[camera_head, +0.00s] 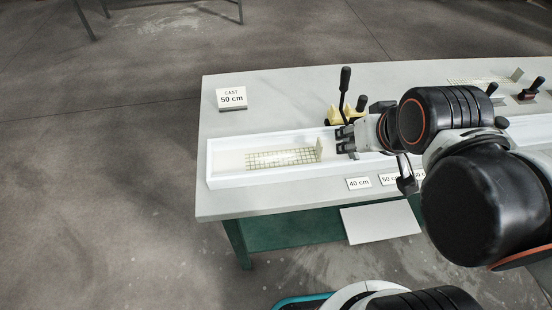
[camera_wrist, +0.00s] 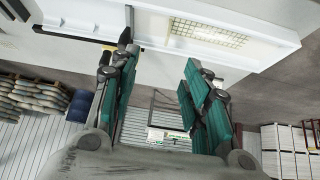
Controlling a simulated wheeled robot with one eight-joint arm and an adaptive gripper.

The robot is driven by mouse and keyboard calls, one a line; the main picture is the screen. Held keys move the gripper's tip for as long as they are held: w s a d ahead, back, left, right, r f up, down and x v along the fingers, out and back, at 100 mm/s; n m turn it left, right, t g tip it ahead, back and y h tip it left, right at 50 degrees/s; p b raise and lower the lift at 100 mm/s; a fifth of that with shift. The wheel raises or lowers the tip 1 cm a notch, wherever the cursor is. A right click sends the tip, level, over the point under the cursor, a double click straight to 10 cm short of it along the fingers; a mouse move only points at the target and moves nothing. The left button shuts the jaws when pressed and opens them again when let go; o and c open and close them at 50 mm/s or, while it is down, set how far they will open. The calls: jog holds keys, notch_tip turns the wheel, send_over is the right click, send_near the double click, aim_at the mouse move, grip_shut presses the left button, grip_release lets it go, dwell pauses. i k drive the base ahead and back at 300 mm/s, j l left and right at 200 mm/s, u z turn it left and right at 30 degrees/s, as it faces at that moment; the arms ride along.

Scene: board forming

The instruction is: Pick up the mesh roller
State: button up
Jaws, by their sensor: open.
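Several black-handled tools stand on the table. A tall black handle (camera_head: 345,79) rises from a yellow holder (camera_head: 335,115) just behind my gripper (camera_head: 346,140); I cannot tell for sure whether it is the mesh roller, as its lower end is hidden. My gripper is open, with nothing between its fingers, and appears over the white tray near the right end of the mesh. In the wrist view the teal-padded fingers (camera_wrist: 158,55) are spread apart. A dark bar (camera_wrist: 75,36) shows to their left.
The long white tray (camera_head: 225,182) holds a mesh (camera_head: 283,158) with an upright piece at its right end. A "CAST 50 cm" sign (camera_head: 232,96) stands at the back left. Size labels (camera_head: 358,183) lie along the front edge. More black-handled tools (camera_head: 530,92) are at the right.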

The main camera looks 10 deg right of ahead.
aim_at(530, 94)
jog(key=z, duration=1.7)
jog(key=i+l, duration=0.65)
jog(key=i+l+u, duration=0.1)
jog(key=i+l, duration=0.55)
jog(key=l, duration=0.1)
